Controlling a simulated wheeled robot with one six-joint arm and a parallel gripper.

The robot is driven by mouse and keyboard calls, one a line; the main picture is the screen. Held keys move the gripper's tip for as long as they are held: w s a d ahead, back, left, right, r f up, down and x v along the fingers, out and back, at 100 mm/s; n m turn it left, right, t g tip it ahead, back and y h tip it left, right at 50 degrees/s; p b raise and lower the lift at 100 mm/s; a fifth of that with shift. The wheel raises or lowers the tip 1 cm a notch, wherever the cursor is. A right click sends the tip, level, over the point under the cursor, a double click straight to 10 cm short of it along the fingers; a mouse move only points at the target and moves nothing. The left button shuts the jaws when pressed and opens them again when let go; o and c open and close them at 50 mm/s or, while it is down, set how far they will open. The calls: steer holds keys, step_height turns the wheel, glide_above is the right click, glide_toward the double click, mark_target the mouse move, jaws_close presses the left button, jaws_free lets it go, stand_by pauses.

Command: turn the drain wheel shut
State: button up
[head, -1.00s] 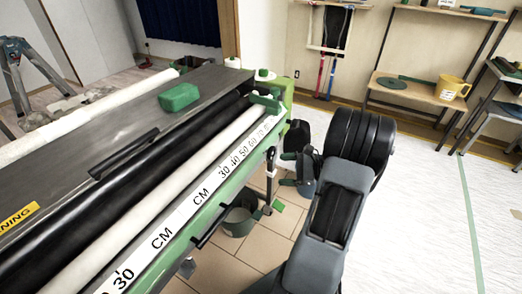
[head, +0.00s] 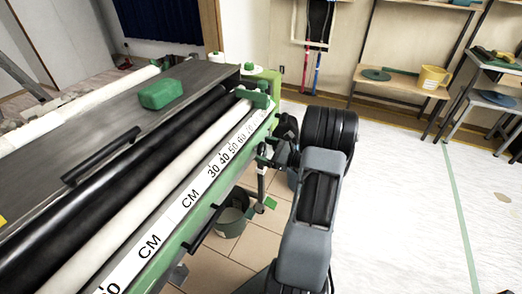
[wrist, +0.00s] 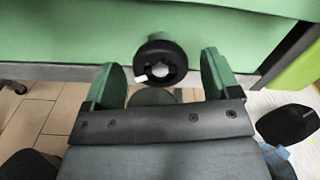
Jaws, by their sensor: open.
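The drain wheel (wrist: 160,62) is a small black ring with a pale mark at its lower left, on the green side of the paster in the wrist view. My gripper (wrist: 162,70) is open, its two green fingers apart, one on either side of the wheel in the picture. I see no finger touching it. In the head view my gripper (head: 268,154) is partly hidden by my arm, close to the paster's green side (head: 190,236). The wheel cannot be made out there.
A dark green bucket (head: 232,222) stands on the tiles under the paster; a green piece (head: 270,203) lies nearby. A green block (head: 160,93) rests on the paster's top. A wooden shelf (head: 400,84) stands at the back. The white floor to the right is clear.

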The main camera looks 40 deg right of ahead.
steer(key=shift+x, duration=1.05)
steer(key=c, duration=0.9)
